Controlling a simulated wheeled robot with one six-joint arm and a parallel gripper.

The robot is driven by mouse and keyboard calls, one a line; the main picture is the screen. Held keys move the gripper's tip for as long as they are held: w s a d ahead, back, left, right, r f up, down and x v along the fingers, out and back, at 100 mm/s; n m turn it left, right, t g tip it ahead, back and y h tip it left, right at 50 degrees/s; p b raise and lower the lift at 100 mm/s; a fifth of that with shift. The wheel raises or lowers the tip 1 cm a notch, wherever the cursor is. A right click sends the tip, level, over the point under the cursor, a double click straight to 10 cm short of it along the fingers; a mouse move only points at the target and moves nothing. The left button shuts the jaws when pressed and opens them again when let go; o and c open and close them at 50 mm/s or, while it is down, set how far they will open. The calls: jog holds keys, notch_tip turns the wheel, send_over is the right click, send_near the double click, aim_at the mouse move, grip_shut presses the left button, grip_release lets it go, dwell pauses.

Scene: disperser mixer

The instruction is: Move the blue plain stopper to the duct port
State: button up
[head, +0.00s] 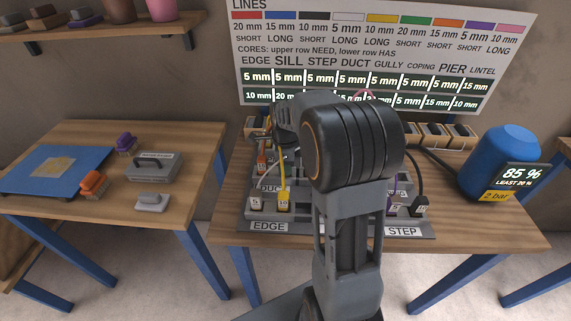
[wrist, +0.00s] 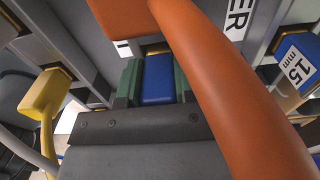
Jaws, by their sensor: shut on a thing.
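In the wrist view my gripper (wrist: 158,90) has its two green-padded fingers shut on the blue plain stopper (wrist: 157,76), a small blue block. A thick orange hose runs close in front of it, and an orange part covers the space just beyond the stopper's far end. I cannot tell whether the stopper touches a port. In the head view my arm hides the gripper and stopper.
A yellow plug (wrist: 42,100) stands left of my gripper and a blue-bordered "15 mm" plug (wrist: 295,65) right. A label ending "ER" (wrist: 238,18) is beyond the hose. The rack holds several cables. A blue tank (head: 503,160) stands right; a side table (head: 185,215) is left.

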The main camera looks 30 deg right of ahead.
jog(key=shift+f, duration=0.2)
jog(key=o, duration=1)
notch_tip(320, 180, up, 14)
jog(key=p, duration=0.1)
dwell(0.6)
